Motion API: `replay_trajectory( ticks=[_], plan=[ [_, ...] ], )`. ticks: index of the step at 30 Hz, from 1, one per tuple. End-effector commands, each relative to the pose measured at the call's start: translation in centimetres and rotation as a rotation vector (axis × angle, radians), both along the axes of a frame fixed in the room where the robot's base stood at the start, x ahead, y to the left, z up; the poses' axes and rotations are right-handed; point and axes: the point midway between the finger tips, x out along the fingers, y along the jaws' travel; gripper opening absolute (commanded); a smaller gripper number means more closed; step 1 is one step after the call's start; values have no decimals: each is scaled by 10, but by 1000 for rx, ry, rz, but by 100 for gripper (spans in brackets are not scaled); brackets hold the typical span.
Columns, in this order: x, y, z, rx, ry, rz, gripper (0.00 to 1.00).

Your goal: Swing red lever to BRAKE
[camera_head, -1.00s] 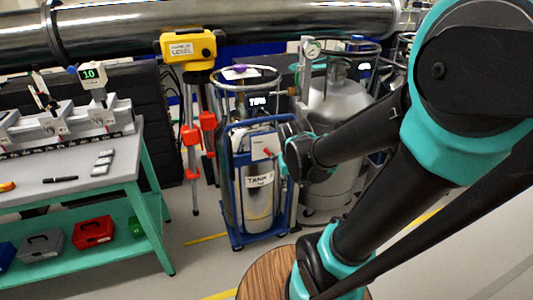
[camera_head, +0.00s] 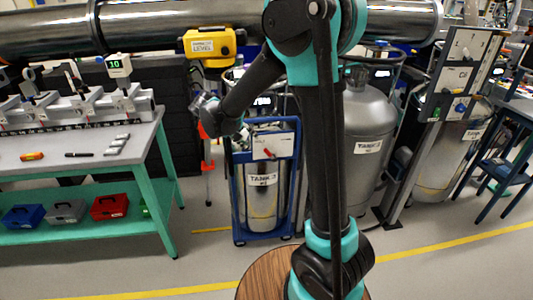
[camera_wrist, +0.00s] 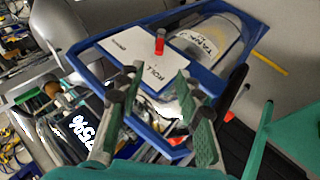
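The red lever (camera_head: 268,152) is a short red handle on a white panel (camera_head: 284,146) at the top of the blue tank cart (camera_head: 237,196). In the wrist view the lever (camera_wrist: 159,42) stands out from the panel (camera_wrist: 103,41), beyond my fingers. The panel reads ROLL on the side nearer my gripper; the far label is too small to read surely. My gripper (camera_wrist: 156,88) is open, with nothing between its green-padded fingers, and is apart from the lever. In the head view my wrist is up and left of the panel.
A silver tank (camera_head: 258,190) stands in the cart, and a larger grey tank (camera_head: 370,122) stands to its right. A yellow level (camera_head: 209,45) on a tripod is behind. A workbench (camera_head: 140,150) is at the left.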

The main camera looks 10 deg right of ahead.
Motion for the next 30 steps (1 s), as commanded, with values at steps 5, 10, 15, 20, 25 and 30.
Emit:
replay_trajectory(
  ticks=[5, 10, 15, 20, 25, 30],
  plan=[
    [14, -20, -28, 1, 1, -3, 35],
    [27, -38, -53, 1, 1, -4, 35],
    [39, -56, -78, 1, 1, -3, 35],
    [49, -69, -97, 0, 1, -2, 35],
    [55, -77, -109, 0, 0, -1, 35],
    [56, -79, -112, 1, 1, 0, 35]
  ],
)
